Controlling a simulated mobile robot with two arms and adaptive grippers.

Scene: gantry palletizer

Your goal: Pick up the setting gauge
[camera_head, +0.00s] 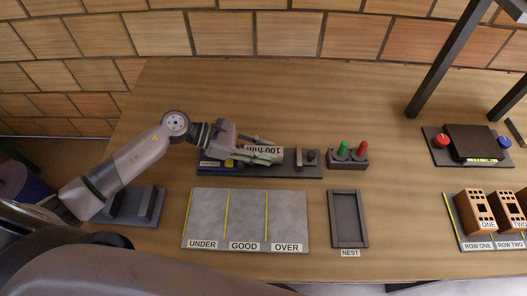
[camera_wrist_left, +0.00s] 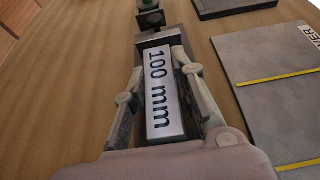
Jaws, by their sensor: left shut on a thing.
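The setting gauge (camera_wrist_left: 160,92) is a silvery block marked "100 mm". In the left wrist view it lies lengthwise between the two fingers of my left gripper (camera_wrist_left: 160,105), which is shut on it. In the head view the gauge (camera_head: 262,149) shows its label between the fingers of my left gripper (camera_head: 262,153), over the dark measuring fixture (camera_head: 285,172). I cannot tell whether the gauge touches the fixture. My right gripper is not in view.
A grey mat (camera_head: 247,220) marked UNDER, GOOD and OVER lies in front of the fixture. A dark NEST tray (camera_head: 347,245) is right of it. A box with green and red buttons (camera_head: 347,158) stands behind. Bricks (camera_head: 474,211) and a dark frame (camera_head: 447,60) stand at right.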

